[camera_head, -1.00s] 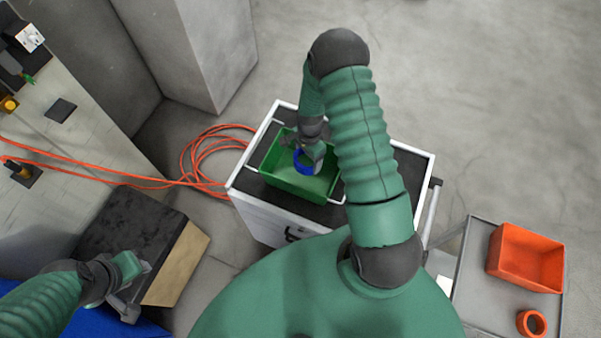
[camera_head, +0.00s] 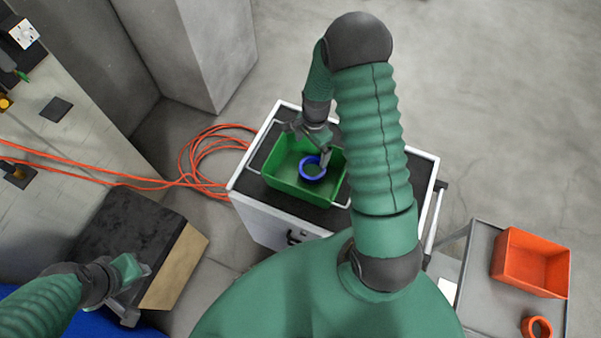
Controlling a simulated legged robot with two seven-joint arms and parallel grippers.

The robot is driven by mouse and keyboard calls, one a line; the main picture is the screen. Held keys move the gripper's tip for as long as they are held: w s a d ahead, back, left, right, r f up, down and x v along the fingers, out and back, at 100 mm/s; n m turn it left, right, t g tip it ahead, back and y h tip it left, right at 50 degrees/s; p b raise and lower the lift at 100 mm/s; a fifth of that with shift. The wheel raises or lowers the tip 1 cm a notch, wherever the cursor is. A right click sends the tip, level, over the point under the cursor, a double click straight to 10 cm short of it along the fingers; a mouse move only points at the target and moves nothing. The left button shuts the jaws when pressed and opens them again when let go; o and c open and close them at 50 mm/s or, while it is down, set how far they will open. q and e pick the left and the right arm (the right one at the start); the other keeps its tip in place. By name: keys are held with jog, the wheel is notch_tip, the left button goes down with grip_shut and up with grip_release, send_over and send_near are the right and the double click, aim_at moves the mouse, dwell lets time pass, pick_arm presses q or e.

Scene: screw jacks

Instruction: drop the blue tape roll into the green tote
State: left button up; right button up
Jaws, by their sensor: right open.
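The blue tape roll (camera_head: 303,176) appears inside the green tote (camera_head: 280,178), toward its right half, with its ring opening facing up. The tote stands on the dark top of a white cart. My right gripper (camera_head: 311,143) is open above the tote, with one finger close to the roll's far edge. Whether that finger touches the roll I cannot tell. My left gripper (camera_head: 140,270) is at the lower left, over a black-topped box; its fingers are too small to read.
The white cart (camera_head: 262,222) has raised rims and a side handle. A grey cart (camera_head: 478,265) at the right holds an orange bin (camera_head: 530,262) and an orange ring (camera_head: 537,327). An orange cable (camera_head: 205,160) lies coiled on the floor to the left.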

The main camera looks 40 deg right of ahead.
jog(key=shift+d+r+b, duration=0.85)
jog(key=shift+r+b, duration=0.25)
jog(key=shift+r, duration=4.2)
pick_arm(q)
jog(key=s+b+x, duration=0.2)
jog(key=b+x, duration=0.5)
jog(key=x, duration=0.1)
jog(key=s+d+f+b+x, duration=0.1)
jog(key=b+x, duration=0.7)
jog(key=x, duration=0.1)
jog(key=shift+s+d, duration=0.25)
jog(key=shift+s, duration=0.45)
pick_arm(e)
jog(key=s+a+f+n+t, duration=0.1)
jog(key=s+a+f+n, duration=0.3)
jog(key=a+f+n, duration=0.2)
jog(key=s+a+f+n+t, duration=0.1)
jog(key=s+a+f+n, duration=0.3)
jog(key=a+n, duration=0.7)
notch_tip(320, 180, down, 3)
jog(key=shift+r+n+t, duration=0.15)
jog(key=shift+n+t, duration=0.15)
jog(key=shift+n, duration=0.3)
pick_arm(q)
jog(key=shift+a, duration=0.35)
pick_arm(e)
jog(key=shift+a, duration=0.35)
